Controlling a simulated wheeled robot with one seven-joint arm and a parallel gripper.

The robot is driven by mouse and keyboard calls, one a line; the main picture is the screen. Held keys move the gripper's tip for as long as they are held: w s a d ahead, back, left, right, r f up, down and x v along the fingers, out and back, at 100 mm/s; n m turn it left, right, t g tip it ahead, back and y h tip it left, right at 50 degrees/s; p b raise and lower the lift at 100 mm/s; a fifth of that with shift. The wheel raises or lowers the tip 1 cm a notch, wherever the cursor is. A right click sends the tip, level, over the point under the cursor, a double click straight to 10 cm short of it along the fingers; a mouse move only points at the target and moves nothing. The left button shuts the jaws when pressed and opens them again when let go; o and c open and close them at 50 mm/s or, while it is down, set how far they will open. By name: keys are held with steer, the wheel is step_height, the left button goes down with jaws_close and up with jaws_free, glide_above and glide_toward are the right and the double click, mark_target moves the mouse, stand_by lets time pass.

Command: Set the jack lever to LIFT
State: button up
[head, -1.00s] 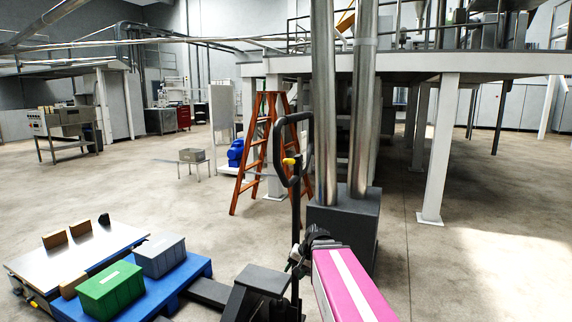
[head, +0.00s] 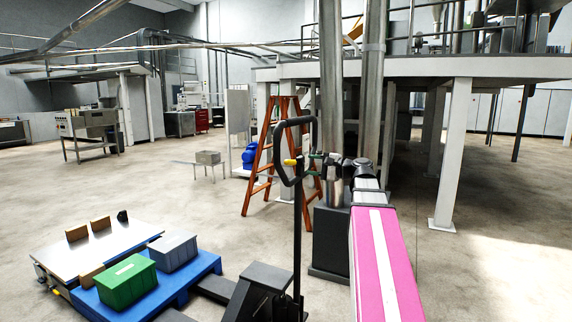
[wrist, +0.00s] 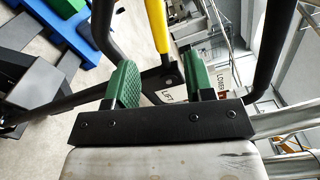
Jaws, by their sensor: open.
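The pallet jack's black looped handle (head: 281,150) stands upright on its post (head: 297,235) in the head view. Its yellow jack lever (head: 290,162) shows inside the loop. In the wrist view, the yellow lever (wrist: 157,25) runs down from the top edge, between black handle bars. A plate with LIFT (wrist: 172,92) and LOWER wording shows beyond my fingers. My gripper (head: 315,164) is beside the loop on its right, its green fingertips towards the lever. In the wrist view my gripper (wrist: 162,78) is open, and the lever lies ahead of the gap. I see no contact.
The jack's dark body (head: 258,290) stands below, by a blue pallet (head: 205,278) with a green crate (head: 127,284) and a grey crate (head: 172,253). An orange stepladder (head: 262,155) and thick metal pipes (head: 330,70) stand behind. Open floor (head: 170,205) lies to the left.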

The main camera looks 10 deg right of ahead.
mark_target(294, 163)
steer(key=x, duration=1)
steer(key=shift+w+a, duration=0.2)
steer(key=shift+a, duration=0.05)
